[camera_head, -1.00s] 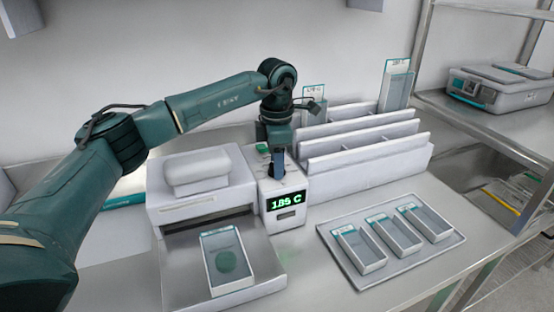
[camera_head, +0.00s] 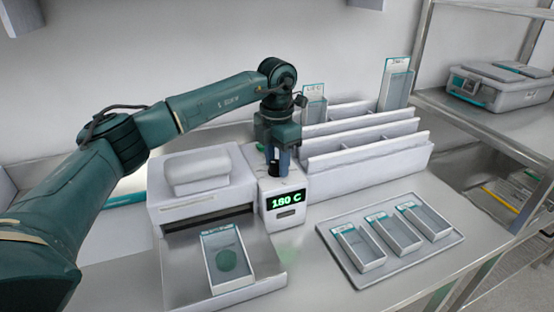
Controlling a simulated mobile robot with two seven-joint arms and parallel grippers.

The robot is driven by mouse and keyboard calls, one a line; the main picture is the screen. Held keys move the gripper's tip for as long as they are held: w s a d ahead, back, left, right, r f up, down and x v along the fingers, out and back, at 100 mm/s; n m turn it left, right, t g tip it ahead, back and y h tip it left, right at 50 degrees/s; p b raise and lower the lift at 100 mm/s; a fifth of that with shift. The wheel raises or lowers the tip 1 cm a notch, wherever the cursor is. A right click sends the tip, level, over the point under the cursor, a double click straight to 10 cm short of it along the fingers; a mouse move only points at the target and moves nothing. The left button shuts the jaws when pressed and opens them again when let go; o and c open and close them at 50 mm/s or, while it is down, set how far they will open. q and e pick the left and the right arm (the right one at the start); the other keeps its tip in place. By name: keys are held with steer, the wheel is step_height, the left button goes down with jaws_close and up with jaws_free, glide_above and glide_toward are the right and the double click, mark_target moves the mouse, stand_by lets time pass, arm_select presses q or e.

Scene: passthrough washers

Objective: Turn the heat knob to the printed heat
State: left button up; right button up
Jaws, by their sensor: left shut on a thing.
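My left gripper (camera_head: 278,160) points down over the top of the white control box and is shut on the dark heat knob (camera_head: 275,170), which is mostly hidden between the fingers. The green display (camera_head: 286,199) on the front of the control box (camera_head: 290,217) reads what looks like 180 C. A pouch tray with a green round mark (camera_head: 227,262) lies on the metal plate in front of the sealing machine (camera_head: 203,185). The printed labels are too small to read surely. My right gripper is not in view.
A white slotted rack (camera_head: 370,155) stands behind and right of the control box, with upright labelled pouches (camera_head: 396,85) in it. A flat tray (camera_head: 360,282) with 3 labelled packs lies at the front right. A grey case (camera_head: 500,88) sits on the right shelf.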

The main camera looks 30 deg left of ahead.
mark_target(277, 162)
arm_select(q)
steer(key=o, duration=1)
step_height(277, 162, up, 13)
steer(key=shift+r+b, duration=0.1)
steer(key=shift+b, duration=0.5)
